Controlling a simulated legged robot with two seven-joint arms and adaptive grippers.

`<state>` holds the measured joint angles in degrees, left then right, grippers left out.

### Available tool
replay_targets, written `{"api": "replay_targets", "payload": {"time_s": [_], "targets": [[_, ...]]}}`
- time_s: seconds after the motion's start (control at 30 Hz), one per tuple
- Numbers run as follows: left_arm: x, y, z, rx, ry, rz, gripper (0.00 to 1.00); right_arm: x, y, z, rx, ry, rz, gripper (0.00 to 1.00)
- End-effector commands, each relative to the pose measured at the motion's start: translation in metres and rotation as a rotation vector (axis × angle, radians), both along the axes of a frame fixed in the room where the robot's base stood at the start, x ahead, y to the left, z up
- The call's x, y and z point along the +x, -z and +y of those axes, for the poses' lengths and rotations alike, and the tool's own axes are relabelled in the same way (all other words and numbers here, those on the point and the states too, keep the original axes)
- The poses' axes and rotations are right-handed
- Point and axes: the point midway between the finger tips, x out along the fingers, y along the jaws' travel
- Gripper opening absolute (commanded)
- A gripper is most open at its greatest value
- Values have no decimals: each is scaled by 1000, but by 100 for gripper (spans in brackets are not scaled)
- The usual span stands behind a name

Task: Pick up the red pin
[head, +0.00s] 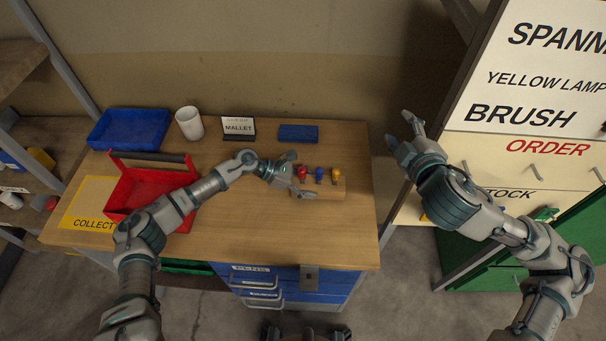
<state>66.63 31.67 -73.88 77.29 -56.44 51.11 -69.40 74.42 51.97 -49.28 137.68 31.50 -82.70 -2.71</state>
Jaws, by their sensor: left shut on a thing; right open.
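The red pin (302,173) stands in a small wooden block (332,186) on the right part of the workbench, left of a blue pin (319,174) and a yellow pin (335,176). My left gripper (296,174) reaches in from the left and is shut on the red pin at the block's left end. Its fingers partly hide the pin and the block's left side. My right gripper (398,130) is open and empty, raised in the air to the right of the bench.
On the wooden workbench (240,215) are a red toolbox (130,190), a blue tray (130,130), a white mug (189,122), a mallet sign (238,128) and a blue block (298,134). A panel with written labels (540,80) stands at right. The bench's front middle is clear.

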Motion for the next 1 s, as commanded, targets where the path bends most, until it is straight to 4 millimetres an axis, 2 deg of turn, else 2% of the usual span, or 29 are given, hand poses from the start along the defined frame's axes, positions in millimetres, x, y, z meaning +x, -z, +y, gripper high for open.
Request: {"api": "replay_targets", "payload": {"time_s": [0.03, 0.1, 0.17, 0.27, 0.4, 0.5, 0.6, 0.67, 0.9, 1.0], "targets": [[-3, 11, 2, 13, 0, 12, 50, 9, 50, 10, -25, 8, 167, 54], [-3, 11, 2, 13, 0, 12, 50, 17, 109, 29, -24, 21, 431, 54], [-3, 10, 2, 13, 1, 11, 50, 21, 132, 49, 21, 28, 609, 54], [-3, 10, 2, 13, 0, 10, 50, 23, 136, 87, 119, 37, 817, 54], [-3, 10, 2, 13, 0, 10, 50, 20, 117, 134, 229, 56, 1003, 54], [-3, 10, 2, 14, -1, 10, 50, 16, 106, 155, 271, 69, 1081, 54], [-3, 10, 2, 14, -1, 10, 50, 13, 102, 166, 290, 77, 1125, 54], [-3, 10, 2, 15, -1, 10, 50, 14, 107, 171, 295, 79, 1137, 54], [-3, 10, 2, 14, -1, 10, 50, 24, 147, 185, 297, 82, 1139, 54], [-3, 10, 2, 14, -1, 10, 50, 27, 157, 188, 297, 80, 1136, 54]]}}
